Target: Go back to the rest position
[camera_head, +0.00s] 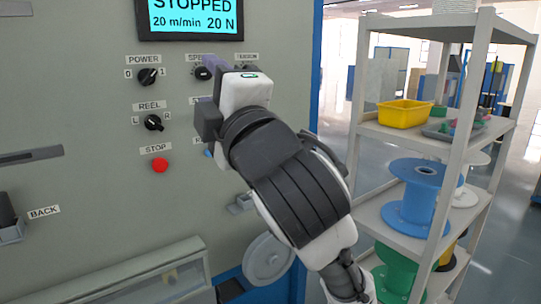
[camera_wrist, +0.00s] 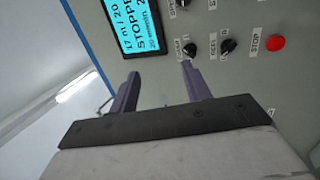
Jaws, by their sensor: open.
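My gripper (camera_wrist: 160,78) is open and empty, with its two purple fingers apart in the wrist view. In the head view, my gripper (camera_head: 213,64) is in front of the grey machine panel (camera_head: 90,110), near the speed knob (camera_head: 203,73), below the display (camera_head: 190,15). The display reads STOPPED. In the wrist view, the right fingertip overlaps the edge of a black knob (camera_wrist: 189,51); I cannot tell whether they touch. My gripper's wrist hides other controls on the panel.
The power knob (camera_head: 148,76), reel knob (camera_head: 153,122) and red stop button (camera_head: 160,165) lie left of my gripper. A shelf (camera_head: 480,80) with a yellow bin (camera_head: 404,115) and a blue reel (camera_head: 415,195) stands right of my arm. Open floor (camera_head: 505,215) shows beyond the shelf.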

